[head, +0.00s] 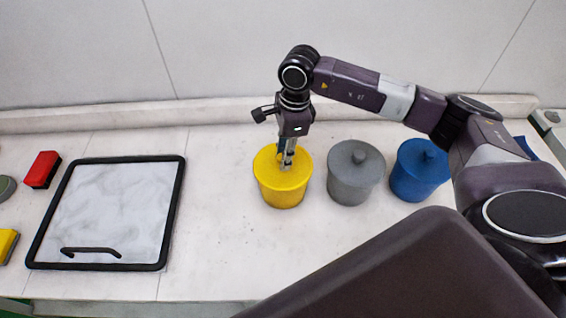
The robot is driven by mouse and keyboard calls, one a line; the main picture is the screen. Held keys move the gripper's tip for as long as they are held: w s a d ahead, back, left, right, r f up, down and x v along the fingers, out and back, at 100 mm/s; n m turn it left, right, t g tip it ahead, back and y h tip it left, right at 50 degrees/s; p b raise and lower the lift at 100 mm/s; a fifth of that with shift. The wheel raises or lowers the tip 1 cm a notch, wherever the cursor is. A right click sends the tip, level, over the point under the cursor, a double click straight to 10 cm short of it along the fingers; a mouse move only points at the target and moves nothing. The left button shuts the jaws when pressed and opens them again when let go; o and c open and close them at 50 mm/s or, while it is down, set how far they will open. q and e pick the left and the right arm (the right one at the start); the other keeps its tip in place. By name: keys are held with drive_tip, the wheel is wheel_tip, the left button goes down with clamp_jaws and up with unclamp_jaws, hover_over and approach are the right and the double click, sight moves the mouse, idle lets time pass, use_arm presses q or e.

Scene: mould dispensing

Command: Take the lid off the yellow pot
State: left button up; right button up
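The yellow pot (283,194) stands upright on the white counter, with its yellow lid (268,165) on top. My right gripper (286,166) points straight down over the middle of the lid, with its fingertips at the lid's knob. The fingers hide the knob, and I cannot tell whether they are closed on it. My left gripper is not in view.
A grey lidded pot (354,180) and a blue lidded pot (419,176) stand to the right of the yellow pot. A black-framed board (110,210) lies at the left, with a red block (42,169) beside it. The counter between board and yellow pot is clear.

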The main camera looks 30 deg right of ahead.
drive_tip(key=c, duration=0.5)
clamp_jaws()
drive_tip(key=shift+r, duration=0.15)
